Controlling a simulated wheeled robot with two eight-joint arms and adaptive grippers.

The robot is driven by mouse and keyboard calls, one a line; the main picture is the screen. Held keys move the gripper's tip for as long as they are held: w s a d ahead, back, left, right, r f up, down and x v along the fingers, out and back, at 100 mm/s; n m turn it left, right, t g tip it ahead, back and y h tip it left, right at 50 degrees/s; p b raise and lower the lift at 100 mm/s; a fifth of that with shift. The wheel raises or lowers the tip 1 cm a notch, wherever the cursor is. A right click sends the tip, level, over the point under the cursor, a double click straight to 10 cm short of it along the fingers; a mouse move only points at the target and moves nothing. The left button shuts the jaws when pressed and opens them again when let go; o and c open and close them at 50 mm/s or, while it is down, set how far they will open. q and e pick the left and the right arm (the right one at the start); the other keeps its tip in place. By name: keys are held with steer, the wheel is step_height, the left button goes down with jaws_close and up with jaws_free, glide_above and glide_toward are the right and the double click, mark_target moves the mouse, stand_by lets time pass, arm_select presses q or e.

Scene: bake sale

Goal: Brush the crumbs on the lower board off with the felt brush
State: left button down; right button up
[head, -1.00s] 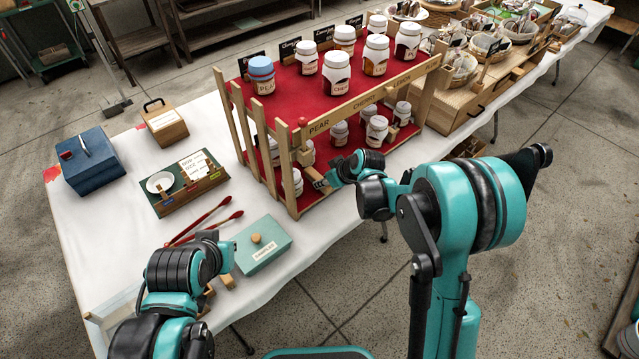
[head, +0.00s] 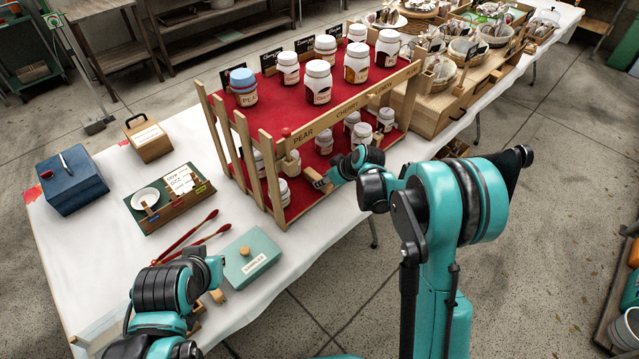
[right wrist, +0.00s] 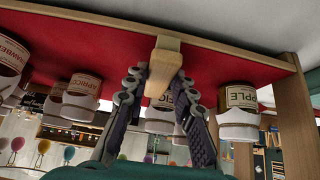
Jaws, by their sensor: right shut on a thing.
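The felt brush shows as a pale wooden block in the right wrist view (right wrist: 163,68), against the front edge of the lower board (right wrist: 225,62). My right gripper (right wrist: 155,95) is shut on it. In the head view my right gripper (head: 335,176) reaches into the rack's lower level from the front, with the brush (head: 316,179) at the red lower board (head: 305,203). The brush's felt is not clearly visible. I cannot make out any crumbs. My left gripper (head: 214,282) is low beside the green box; its fingers are mostly hidden.
Jars (head: 325,142) stand at the back of the lower board, near the brush. More jars (head: 318,82) stand on the upper board (head: 262,112). Wooden posts (head: 250,160) close the rack's left end. A green box (head: 252,257) and red tongs (head: 190,237) lie in front.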

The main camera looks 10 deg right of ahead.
steer(key=shift+w+d, duration=1.05)
steer(key=shift+d, duration=0.3)
steer(key=shift+r, duration=0.1)
steer(key=shift+r+p, duration=0.55)
steer(key=shift+r, duration=0.25)
steer(key=s+d+b, duration=0.1)
steer(key=s+d, duration=1.1)
steer(key=s, duration=0.4)
steer(key=shift+f, duration=0.1)
stand_by(0.4)
